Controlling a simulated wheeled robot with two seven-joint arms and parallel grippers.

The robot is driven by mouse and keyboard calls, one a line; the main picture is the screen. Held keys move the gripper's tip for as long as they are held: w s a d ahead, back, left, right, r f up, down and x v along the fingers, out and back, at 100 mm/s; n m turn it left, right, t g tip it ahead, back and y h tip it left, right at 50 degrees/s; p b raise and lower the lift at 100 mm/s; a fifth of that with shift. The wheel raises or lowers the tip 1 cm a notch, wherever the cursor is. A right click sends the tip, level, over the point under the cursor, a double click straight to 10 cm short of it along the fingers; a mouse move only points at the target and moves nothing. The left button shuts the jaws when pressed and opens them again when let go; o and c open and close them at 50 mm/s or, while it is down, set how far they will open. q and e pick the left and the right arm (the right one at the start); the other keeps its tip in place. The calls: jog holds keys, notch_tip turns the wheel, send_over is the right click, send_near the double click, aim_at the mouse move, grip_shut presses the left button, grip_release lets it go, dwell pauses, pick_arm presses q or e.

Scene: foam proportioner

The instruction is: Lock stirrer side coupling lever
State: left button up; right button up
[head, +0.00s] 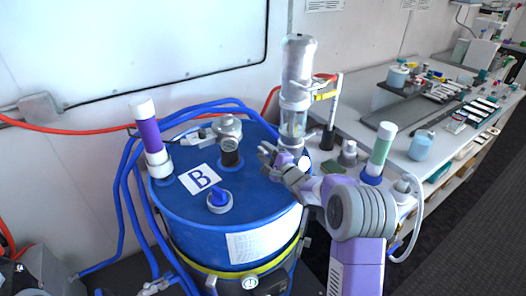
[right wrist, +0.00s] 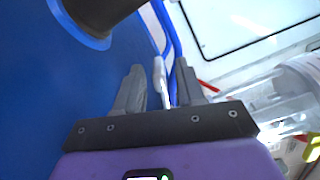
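The tall grey and clear stirrer-like unit (head: 297,92) stands upright at the right rear of the blue drum (head: 190,215). My right gripper (head: 268,152) is over the drum lid, just left of this unit's foot. In the right wrist view, a thin pale lever (right wrist: 162,88) stands between the two fingertips of my right gripper (right wrist: 160,88). Gaps show on both sides of it, so the gripper is open around it. In the head view the fingers and the purple wrist largely hide the lever and its coupling. My left gripper is not in view.
On the lid stand a purple-and-white tube (head: 148,135), a grey valve fitting (head: 228,132) and a blue-capped port (head: 219,201). Blue hoses (head: 125,190) run around the drum's left and back. A bench (head: 415,165) with bottles and tools is at right.

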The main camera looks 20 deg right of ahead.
jog(key=shift+w+a, duration=0.1)
jog(key=shift+w, duration=0.65)
grip_shut()
